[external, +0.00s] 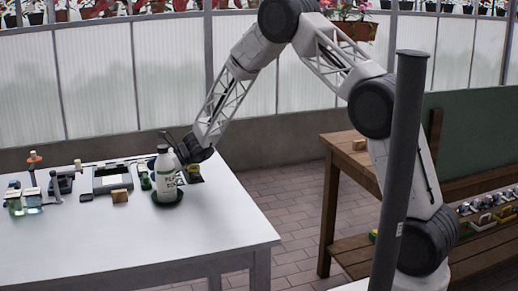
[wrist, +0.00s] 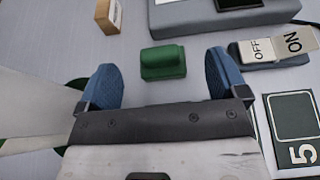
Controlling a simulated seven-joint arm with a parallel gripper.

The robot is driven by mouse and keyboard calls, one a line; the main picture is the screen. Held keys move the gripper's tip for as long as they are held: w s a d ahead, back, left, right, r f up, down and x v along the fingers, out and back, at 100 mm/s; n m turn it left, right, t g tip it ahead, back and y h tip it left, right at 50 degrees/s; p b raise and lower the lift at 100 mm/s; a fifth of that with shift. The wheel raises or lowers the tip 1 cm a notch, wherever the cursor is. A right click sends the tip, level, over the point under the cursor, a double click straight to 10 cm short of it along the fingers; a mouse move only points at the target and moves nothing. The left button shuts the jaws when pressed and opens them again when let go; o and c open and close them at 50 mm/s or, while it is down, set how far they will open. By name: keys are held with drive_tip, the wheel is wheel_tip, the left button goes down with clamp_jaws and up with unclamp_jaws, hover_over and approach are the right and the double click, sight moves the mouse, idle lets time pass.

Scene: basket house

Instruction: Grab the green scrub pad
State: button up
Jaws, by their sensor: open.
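The green scrub pad (wrist: 163,63) is a small dark green block with a raised handle-like top. It lies on the white table, just ahead of my gripper (wrist: 165,84) in the wrist view. The two blue fingertips are wide apart, with nothing held between them, and the pad lies in line with the gap. In the external view the pad (external: 145,180) shows partly behind a white bottle (external: 166,178). My gripper is low over the table behind that bottle, and its fingers are mostly hidden there.
The bottle stands on a green disc (external: 167,201); its white side fills the wrist view's left edge. The table's front is clear.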

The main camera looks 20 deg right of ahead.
sight(144, 176)
drive_tip(key=x, duration=0.2)
drive_tip(key=shift+s+a+f, duration=0.15)
drive_tip(key=shift+a+f, duration=0.15)
drive_tip(key=shift+a, duration=0.05)
drive_tip(key=shift+x, duration=0.85)
drive_tip(key=shift+c, duration=0.3)
drive_tip(key=c, duration=0.9)
